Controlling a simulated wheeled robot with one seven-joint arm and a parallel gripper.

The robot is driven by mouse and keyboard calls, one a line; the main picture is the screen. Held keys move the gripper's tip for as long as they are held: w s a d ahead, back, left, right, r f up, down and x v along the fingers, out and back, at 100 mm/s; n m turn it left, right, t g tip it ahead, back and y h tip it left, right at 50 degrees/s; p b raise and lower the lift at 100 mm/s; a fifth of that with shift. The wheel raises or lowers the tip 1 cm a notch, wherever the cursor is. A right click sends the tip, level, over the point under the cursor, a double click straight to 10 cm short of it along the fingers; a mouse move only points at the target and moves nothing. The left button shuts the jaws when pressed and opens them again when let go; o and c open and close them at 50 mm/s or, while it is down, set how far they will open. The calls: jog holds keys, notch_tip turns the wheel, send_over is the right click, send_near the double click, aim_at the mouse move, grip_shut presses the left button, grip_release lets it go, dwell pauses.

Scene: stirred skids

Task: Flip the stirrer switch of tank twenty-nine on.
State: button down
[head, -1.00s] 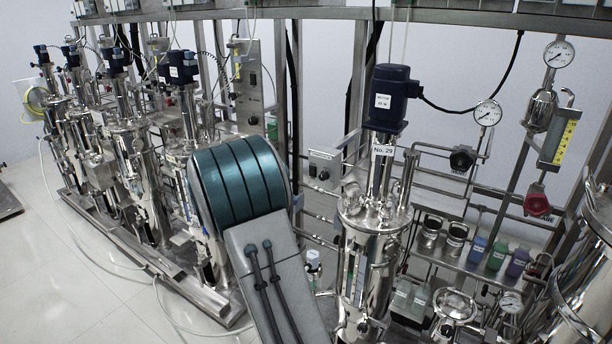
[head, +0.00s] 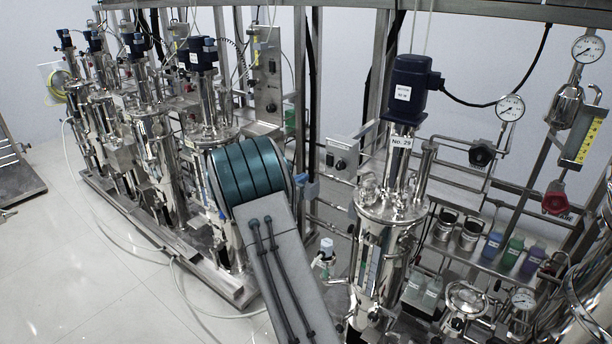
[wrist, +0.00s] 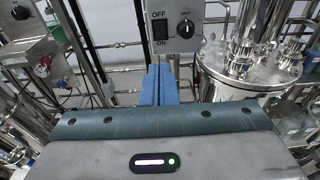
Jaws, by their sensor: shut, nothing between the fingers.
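Tank twenty-nine (head: 385,245) is a shiny steel vessel with a dark blue motor (head: 408,88) on top and a "No. 29" label (head: 401,142). A grey control box (head: 346,152) is mounted just left of it. In the wrist view, the box carries a black rocker switch (wrist: 160,31) marked OFF above and ON below, with a round black knob (wrist: 186,29) to its right. Which way the rocker is tipped I cannot tell. My gripper's blue fingers (wrist: 158,85) are shut and empty, appearing below the switch. In the head view my arm mostly hides them.
Several similar tanks (head: 140,140) stand on a skid to the left. A taller panel (head: 266,80) with controls is behind my arm. Bottles (head: 512,252) and pots sit on a shelf at right. Gauges and valves hang at far right. Pale floor (head: 70,250) is open at left.

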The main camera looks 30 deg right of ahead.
aim_at(328, 164)
jog(key=p+x, duration=0.3)
jog(key=x, duration=0.8)
jog(key=shift+w+d+p, duration=0.15)
jog(key=shift+d+p, duration=0.1)
jog(key=shift+p, duration=0.05)
jog(key=shift+d+f, duration=0.1)
jog(key=shift+d, duration=0.1)
jog(key=shift+f, duration=0.1)
jog(key=shift+w+f+b, duration=0.1)
jog(key=shift+f+b, duration=0.05)
jog(key=shift+b, duration=0.55)
jog(key=shift+d+f+t+h+b, duration=0.15)
jog(key=shift+t+h+b, duration=0.15)
jog(key=shift+b, duration=0.8)
jog(key=shift+r, duration=0.4)
jog(key=shift+a+f, duration=0.25)
jog(key=shift+a, duration=0.05)
jog(key=f+b+v, duration=0.2)
jog(key=b+v, duration=0.1)
jog(key=v, duration=1)
jog(key=shift+a+b, duration=0.25)
jog(key=shift+b, duration=0.15)
